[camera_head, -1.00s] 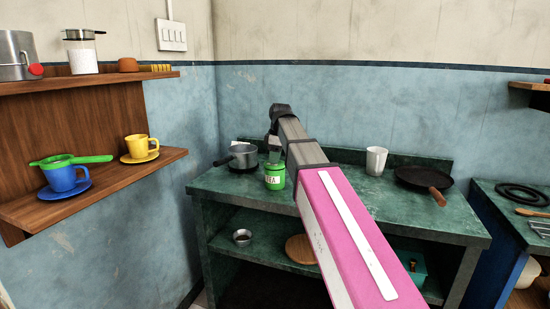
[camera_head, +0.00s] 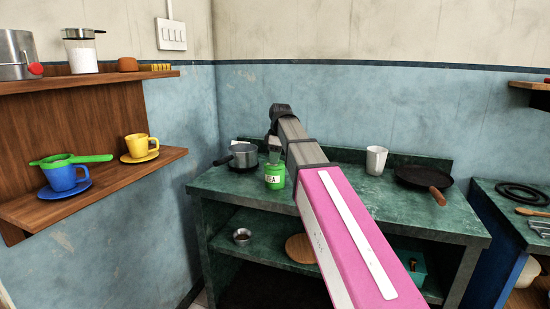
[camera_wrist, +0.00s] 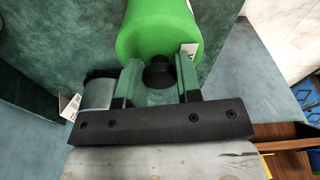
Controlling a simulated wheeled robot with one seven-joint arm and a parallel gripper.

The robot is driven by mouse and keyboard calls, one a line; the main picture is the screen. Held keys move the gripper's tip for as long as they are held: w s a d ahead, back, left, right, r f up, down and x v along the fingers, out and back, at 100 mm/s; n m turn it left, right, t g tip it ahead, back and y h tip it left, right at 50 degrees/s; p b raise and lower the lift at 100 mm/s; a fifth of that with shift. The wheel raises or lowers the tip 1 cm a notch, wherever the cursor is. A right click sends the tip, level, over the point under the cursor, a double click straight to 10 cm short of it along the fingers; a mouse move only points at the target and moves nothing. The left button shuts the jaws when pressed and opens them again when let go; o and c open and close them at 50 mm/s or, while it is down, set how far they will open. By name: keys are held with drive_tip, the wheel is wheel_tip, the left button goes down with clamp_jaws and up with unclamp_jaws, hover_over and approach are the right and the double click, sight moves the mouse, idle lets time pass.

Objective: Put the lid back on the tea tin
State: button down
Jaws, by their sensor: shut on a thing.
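The green tea tin (camera_head: 274,177) stands at the left of the green counter, its label turned partly left. My gripper (camera_head: 274,153) is directly above it. In the wrist view, my gripper (camera_wrist: 158,66) has one finger on each side of the dark knob of the lid (camera_wrist: 158,74) and is shut on it. The green tin body and a white label edge lie straight beyond the knob. The lid's rim is hard to make out, so I cannot tell whether it is seated or just above the tin.
A grey saucepan (camera_head: 243,156) stands close to the left of the tin. A white cup (camera_head: 376,160) and a black frying pan (camera_head: 424,179) are farther right on the counter (camera_head: 400,209). The wall (camera_head: 350,110) is close behind.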

idle(0.4)
drive_tip(key=shift+c, duration=1.2)
unclamp_jaws()
drive_tip(key=shift+r, duration=3.5)
clamp_jaws()
drive_tip(key=shift+f, duration=2.75)
